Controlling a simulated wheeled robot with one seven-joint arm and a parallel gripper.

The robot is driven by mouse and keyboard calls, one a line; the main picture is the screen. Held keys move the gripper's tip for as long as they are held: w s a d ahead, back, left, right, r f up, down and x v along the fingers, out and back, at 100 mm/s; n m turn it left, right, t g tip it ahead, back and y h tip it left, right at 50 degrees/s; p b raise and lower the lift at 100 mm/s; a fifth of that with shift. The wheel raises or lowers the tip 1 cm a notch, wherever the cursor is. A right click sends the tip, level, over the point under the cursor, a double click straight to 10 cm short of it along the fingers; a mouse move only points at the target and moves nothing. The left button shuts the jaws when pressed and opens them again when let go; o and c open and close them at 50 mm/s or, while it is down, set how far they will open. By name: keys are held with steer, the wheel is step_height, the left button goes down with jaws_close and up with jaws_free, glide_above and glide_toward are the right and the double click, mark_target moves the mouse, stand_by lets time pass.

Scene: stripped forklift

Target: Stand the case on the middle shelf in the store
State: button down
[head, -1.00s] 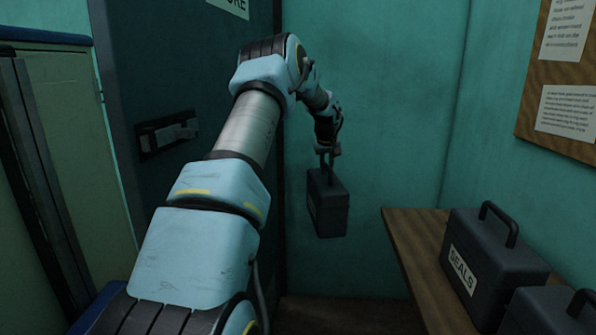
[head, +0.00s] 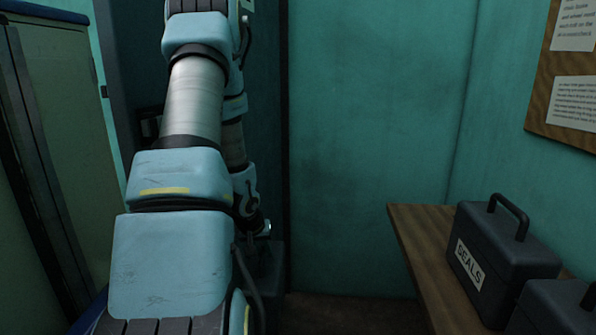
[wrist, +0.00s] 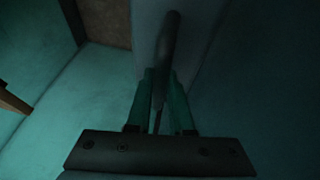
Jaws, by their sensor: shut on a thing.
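The dark case (head: 270,258) hangs low in front of the dark door in the head view, mostly hidden behind my arm. In the wrist view the case's top (wrist: 188,38) and its bar handle (wrist: 169,45) show beneath my gripper (wrist: 161,95). The two green fingers are shut on the handle. In the head view the gripper itself is hard to make out behind the arm. The store's middle shelf is not in view.
A wooden bench (head: 412,240) on the right holds a dark case labelled "SEALS" (head: 500,255) and part of another case (head: 560,308). The dark door (head: 265,110) stands behind my arm, a green cabinet (head: 60,130) at left. The floor (head: 350,312) ahead looks clear.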

mark_target(258, 286)
steer(key=s, duration=0.2)
steer(key=s+f, duration=0.1)
steer(key=shift+s+a, duration=0.15)
steer(key=shift+a, duration=0.1)
steer(key=s+f, duration=0.4)
steer(key=f, duration=0.1)
steer(key=shift+s, duration=0.15)
steer(key=shift+s+f, duration=0.2)
steer(key=shift+f, duration=0.1)
